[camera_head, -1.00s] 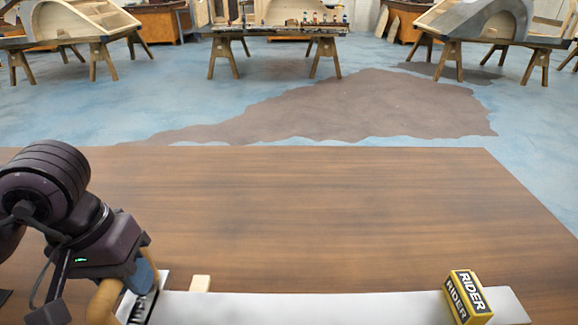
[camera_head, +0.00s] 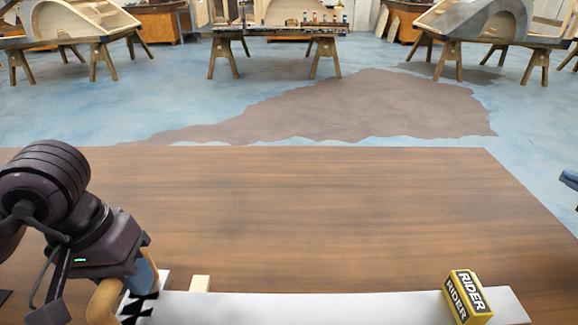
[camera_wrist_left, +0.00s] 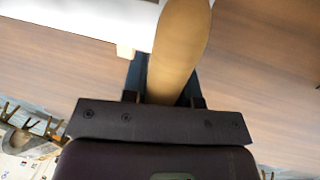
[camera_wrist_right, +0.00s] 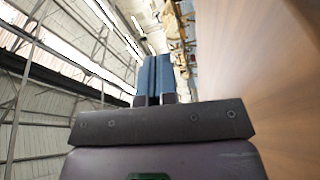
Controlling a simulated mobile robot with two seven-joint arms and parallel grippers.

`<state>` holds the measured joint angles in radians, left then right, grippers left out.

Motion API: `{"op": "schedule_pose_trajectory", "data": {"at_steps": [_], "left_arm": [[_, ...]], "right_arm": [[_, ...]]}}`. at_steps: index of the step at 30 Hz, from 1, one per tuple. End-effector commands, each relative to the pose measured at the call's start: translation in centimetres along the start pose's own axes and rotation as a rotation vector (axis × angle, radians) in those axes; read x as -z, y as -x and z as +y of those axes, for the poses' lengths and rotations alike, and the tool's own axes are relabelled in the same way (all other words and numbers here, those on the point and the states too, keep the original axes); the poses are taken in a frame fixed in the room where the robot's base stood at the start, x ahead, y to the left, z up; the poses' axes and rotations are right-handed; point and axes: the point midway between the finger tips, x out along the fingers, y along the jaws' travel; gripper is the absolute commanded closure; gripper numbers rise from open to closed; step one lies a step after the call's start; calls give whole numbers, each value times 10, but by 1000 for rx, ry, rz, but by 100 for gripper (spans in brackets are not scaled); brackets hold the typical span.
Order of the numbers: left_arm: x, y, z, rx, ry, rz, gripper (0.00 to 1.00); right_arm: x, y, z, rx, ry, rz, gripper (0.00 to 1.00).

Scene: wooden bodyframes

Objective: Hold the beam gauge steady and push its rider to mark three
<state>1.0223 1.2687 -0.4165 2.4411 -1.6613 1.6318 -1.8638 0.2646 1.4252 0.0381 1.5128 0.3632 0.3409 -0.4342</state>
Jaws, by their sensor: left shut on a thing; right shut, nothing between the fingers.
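The beam gauge is a long white beam (camera_head: 320,306) along the table's near edge, with a black-and-white checkered patch (camera_head: 137,307) at its left end. The rider (camera_head: 466,297), a yellow-and-black block lettered RIDER, sits near the beam's right end. My left gripper (camera_head: 128,284) is shut on a rounded tan handle (camera_head: 104,301) at the beam's left end. The handle also fills the middle of the left wrist view (camera_wrist_left: 180,45). My right gripper (camera_wrist_right: 155,75) is shut and empty; its blue fingers (camera_head: 569,181) show at the head view's right edge, well away from the rider. I see no numbered marks.
A small pale wooden block (camera_head: 200,283) is at the beam's far edge, near its left end. The brown wooden tabletop (camera_head: 300,215) beyond the beam is clear. Workbenches on trestles (camera_head: 275,32) stand far off across the blue floor.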

Motion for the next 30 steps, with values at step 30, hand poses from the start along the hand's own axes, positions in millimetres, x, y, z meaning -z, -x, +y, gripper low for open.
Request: {"op": "schedule_pose_trajectory", "data": {"at_steps": [30], "left_arm": [[0, 0, 0, 0, 0, 1, 100]], "right_arm": [[281, 94, 60, 994, 437, 1172, 100]]}}
